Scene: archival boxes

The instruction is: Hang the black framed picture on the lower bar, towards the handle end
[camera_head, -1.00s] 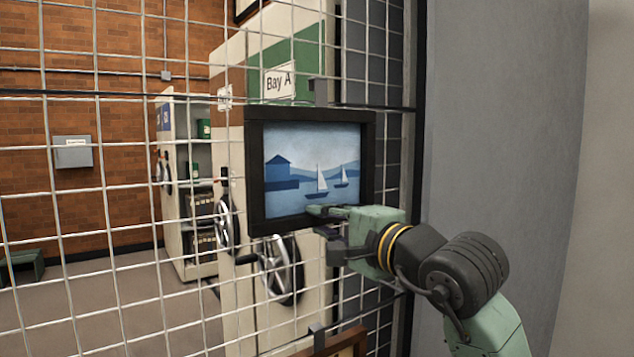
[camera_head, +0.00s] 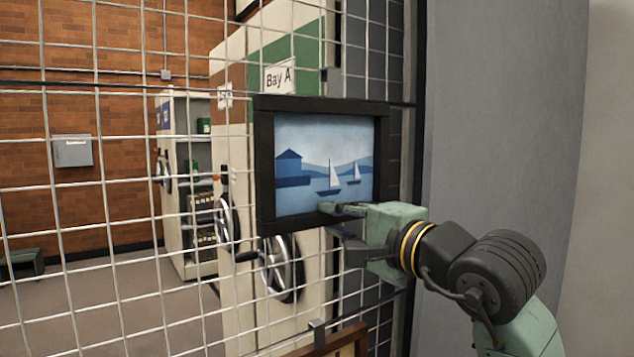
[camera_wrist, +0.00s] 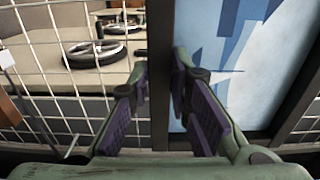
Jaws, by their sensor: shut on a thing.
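The black framed picture (camera_head: 264,170), showing sailboats and a blue house, is held upright in front of the wire mesh. My gripper (camera_head: 340,210) is shut on its lower frame edge. In the wrist view, the black frame (camera_wrist: 160,75) runs between the fingers of my gripper (camera_wrist: 160,66). A dark upper bar (camera_head: 402,104) crosses the mesh behind the picture's top. Low on the mesh, a dark bar partly shows near a grey hook (camera_head: 317,333). I cannot tell whether the picture touches the mesh.
A brown-framed picture (camera_head: 350,343) hangs low, below my gripper. Behind the mesh (camera_head: 98,205) stand cream shelving units with a "Bay A" sign (camera_head: 279,77) and a black handwheel (camera_head: 282,268). A grey wall (camera_head: 505,110) closes off the right side.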

